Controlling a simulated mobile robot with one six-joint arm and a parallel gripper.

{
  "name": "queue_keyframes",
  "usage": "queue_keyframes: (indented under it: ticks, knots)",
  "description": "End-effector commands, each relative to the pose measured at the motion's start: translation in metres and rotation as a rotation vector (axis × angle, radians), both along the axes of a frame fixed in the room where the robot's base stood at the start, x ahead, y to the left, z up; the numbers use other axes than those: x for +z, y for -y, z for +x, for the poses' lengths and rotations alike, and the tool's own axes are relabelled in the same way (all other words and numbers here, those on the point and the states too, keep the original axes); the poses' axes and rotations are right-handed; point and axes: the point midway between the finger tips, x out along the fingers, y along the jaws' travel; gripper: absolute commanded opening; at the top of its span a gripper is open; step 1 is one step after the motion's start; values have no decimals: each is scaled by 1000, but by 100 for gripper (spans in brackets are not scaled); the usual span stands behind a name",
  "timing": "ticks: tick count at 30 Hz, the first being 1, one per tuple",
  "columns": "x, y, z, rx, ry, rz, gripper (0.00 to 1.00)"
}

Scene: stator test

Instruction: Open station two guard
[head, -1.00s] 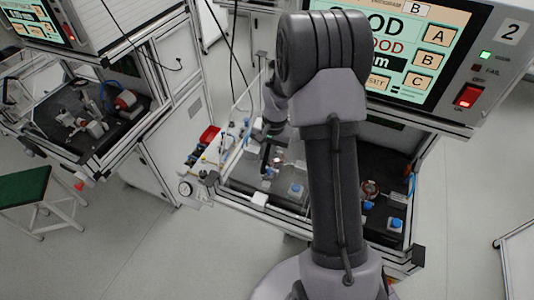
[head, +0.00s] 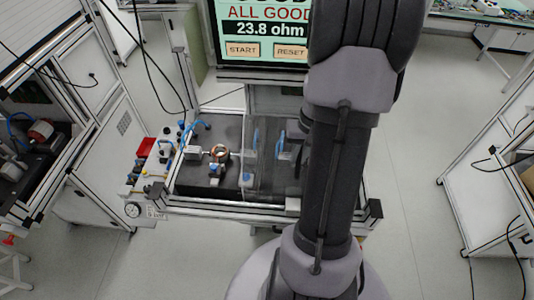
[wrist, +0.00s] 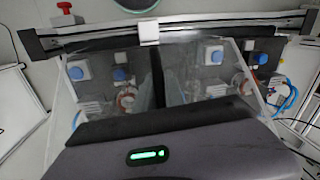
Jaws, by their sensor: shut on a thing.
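Station two's guard is a clear cover (head: 265,165) over the right part of the dark work bed. The left part is uncovered, with a copper-wound stator (head: 219,153) in its fixture. In the wrist view the clear panel (wrist: 250,72) stands just beyond my gripper (wrist: 150,125), with blue buttons and copper coils showing through or mirrored in it. A white block (wrist: 149,32) sits on the front rail. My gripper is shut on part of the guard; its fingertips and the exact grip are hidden. My arm hides the guard's right side in the head view.
The screen (head: 265,30) above reads ALL GOOD, 23.8 ohm. Another station (head: 35,135) stands further left. Open floor (head: 420,130) lies to the right.

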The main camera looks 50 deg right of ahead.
Motion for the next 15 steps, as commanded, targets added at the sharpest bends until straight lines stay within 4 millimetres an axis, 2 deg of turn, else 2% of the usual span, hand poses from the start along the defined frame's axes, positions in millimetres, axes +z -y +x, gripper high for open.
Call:
queue_keyframes:
  ticks: [3,6,15]
  knots:
    - [1,18,-23,-5,1,-1,0]
    - [1,30,-38,-3,0,-2,0]
    - [1,49,-61,-1,1,-1,0]
